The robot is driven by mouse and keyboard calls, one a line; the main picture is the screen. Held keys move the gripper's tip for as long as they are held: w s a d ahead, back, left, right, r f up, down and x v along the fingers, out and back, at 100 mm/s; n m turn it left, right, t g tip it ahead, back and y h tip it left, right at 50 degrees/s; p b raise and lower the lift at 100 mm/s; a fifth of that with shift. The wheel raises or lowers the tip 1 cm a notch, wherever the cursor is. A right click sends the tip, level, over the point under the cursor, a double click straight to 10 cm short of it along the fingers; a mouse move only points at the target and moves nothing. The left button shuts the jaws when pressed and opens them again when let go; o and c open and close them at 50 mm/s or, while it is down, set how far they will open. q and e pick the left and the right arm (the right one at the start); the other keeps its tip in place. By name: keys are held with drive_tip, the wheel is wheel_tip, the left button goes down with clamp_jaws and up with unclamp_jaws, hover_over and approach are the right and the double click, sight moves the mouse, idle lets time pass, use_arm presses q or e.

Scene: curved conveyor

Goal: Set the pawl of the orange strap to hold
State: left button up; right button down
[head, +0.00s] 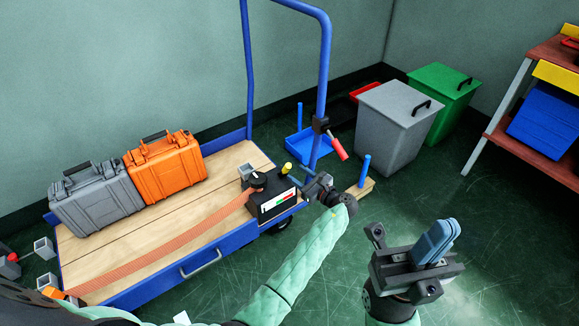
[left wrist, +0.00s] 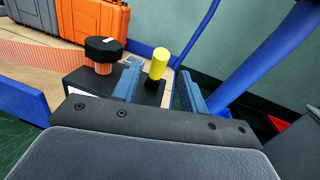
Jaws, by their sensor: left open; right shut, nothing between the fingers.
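The orange strap (head: 160,245) lies along the wooden deck of the blue cart and runs into a black ratchet box (head: 272,198). The box carries a round black knob (head: 258,180), a small red, green and white gauge on its front, and a yellow peg (head: 287,168), apparently the pawl lever. In the left wrist view the yellow peg (left wrist: 159,63) stands nearly upright between the blue fingers of my open left gripper (left wrist: 160,90), with the black knob (left wrist: 103,50) left of them. Contact cannot be told. My right gripper (head: 437,243) is shut and empty, away from the cart.
A grey case (head: 97,200) and an orange case (head: 166,170) stand on the deck. The cart's blue handle (head: 322,80) rises close behind my left gripper, with a red-handled part (head: 338,150) on it. Grey (head: 392,125) and green bins stand behind. The floor at right is clear.

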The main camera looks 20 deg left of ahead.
use_arm(q)
drive_tip(key=shift+b+x, duration=0.85)
drive_tip(key=shift+x, duration=3)
drive_tip(key=shift+r, duration=0.15)
drive_tip(key=shift+c, duration=0.4)
clamp_jaws()
